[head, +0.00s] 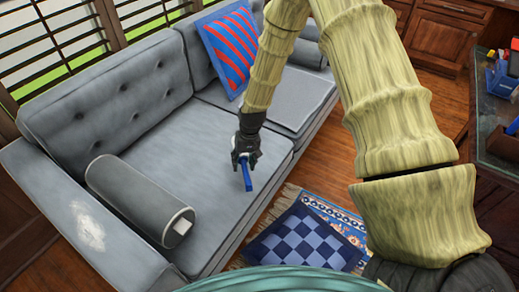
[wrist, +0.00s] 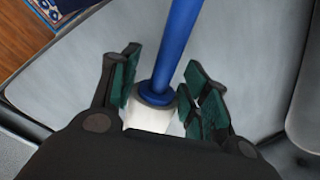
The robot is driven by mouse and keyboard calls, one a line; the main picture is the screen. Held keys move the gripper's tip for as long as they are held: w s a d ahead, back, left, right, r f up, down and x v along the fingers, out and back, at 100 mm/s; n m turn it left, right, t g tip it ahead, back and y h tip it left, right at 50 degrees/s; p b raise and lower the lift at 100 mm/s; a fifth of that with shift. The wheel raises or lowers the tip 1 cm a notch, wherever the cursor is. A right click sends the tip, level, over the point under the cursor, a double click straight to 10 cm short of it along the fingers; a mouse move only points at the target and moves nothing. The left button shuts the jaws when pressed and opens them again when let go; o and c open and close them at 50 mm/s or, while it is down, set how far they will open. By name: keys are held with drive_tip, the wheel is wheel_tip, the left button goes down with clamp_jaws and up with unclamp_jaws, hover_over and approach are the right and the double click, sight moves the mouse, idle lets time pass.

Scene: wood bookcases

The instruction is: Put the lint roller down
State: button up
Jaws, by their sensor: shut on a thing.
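The lint roller has a blue handle (head: 246,175) and a white roller part. In the wrist view its blue handle (wrist: 176,45) runs up and away from between the green-padded fingers, with the white part close to the palm. My gripper (head: 245,158) is shut on the lint roller; in the wrist view the gripper (wrist: 160,98) has a finger on each side of it. In the head view the roller hangs tilted, handle down, in front of the grey sofa's seat cushion (head: 190,140). Whether it touches the seat is hard to tell.
A grey bolster (head: 130,195) lies at the sofa's left end. A red and blue striped pillow (head: 230,45) leans on the backrest. A checkered blue cushion (head: 305,240) lies on the floor rug. A desk (head: 497,150) with items stands at right. The middle seat is clear.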

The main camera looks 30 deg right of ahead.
drive_tip(key=w+d, duration=0.3)
drive_tip(key=d, duration=0.1)
drive_tip(key=w+d+f+b, duration=0.1)
drive_tip(key=w+d, duration=0.2)
drive_tip(key=d, duration=0.1)
drive_tip(key=w+d, duration=0.4)
drive_tip(key=shift+f, duration=0.25)
drive_tip(key=shift+f+b, duration=0.5)
drive_tip(key=shift+f, duration=1.2)
drive_tip(key=shift+f, duration=0.1)
drive_tip(key=o, duration=1.3)
drive_tip(key=shift+o, duration=0.2)
wheel_tip(320, 180, up, 12)
drive_tip(key=d+p, duration=0.1)
drive_tip(key=d, duration=0.1)
drive_tip(key=shift+s+p, duration=0.2)
drive_tip(key=shift+p, duration=0.15)
